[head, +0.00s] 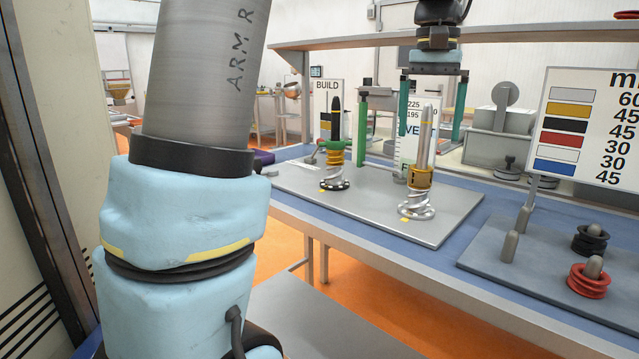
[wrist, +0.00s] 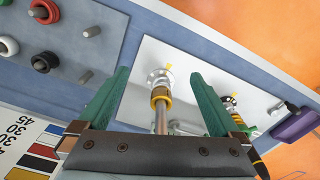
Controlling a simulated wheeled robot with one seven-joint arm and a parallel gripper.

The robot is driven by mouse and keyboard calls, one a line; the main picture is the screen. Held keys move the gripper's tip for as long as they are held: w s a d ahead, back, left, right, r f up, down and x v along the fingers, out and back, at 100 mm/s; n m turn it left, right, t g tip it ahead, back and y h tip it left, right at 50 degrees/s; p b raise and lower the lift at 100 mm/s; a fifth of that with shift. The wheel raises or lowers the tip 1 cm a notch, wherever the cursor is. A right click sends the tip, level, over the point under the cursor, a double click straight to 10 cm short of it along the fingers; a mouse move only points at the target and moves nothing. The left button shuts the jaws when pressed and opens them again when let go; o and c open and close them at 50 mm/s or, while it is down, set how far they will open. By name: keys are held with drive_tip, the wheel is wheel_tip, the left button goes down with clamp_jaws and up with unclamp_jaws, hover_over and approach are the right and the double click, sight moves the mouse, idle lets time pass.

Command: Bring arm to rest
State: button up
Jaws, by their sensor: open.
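My gripper (head: 432,138) hangs open and empty above the bench in the head view, pointing down over the right spindle. Its two green fingers also show spread in the wrist view (wrist: 158,74). The right spindle (head: 426,140), a silver rod with a gold collar and a pale spiral base, stands upright on the grey plate (head: 370,215). It shows between the fingers in the wrist view (wrist: 161,118), apart from both. The left spindle (head: 335,150) has a black rod, a green piece, a gold part and a spiral base.
A second plate (head: 500,262) at right bears bare pegs, black rings (head: 589,240) and red rings (head: 590,282). A colour chart (head: 590,125) stands behind it. A shelf (head: 540,36) runs above the bench. A purple item (wrist: 297,124) lies by the grey plate's far end.

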drive_tip(key=s+a+f+n+p, duration=0.1)
drive_tip(key=s+a+f+n, duration=0.1)
drive_tip(key=a+f, duration=0.8)
drive_tip(key=s+a+f+n+t+p, duration=0.1)
drive_tip(key=s+a+f, duration=0.3)
drive_tip(key=a+f, duration=0.7)
drive_tip(key=a+p, duration=0.1)
drive_tip(key=a, duration=0.4)
drive_tip(key=shift+s+f+n, duration=0.15)
drive_tip(key=shift+s+n, duration=0.05)
drive_tip(key=shift+n, duration=0.2)
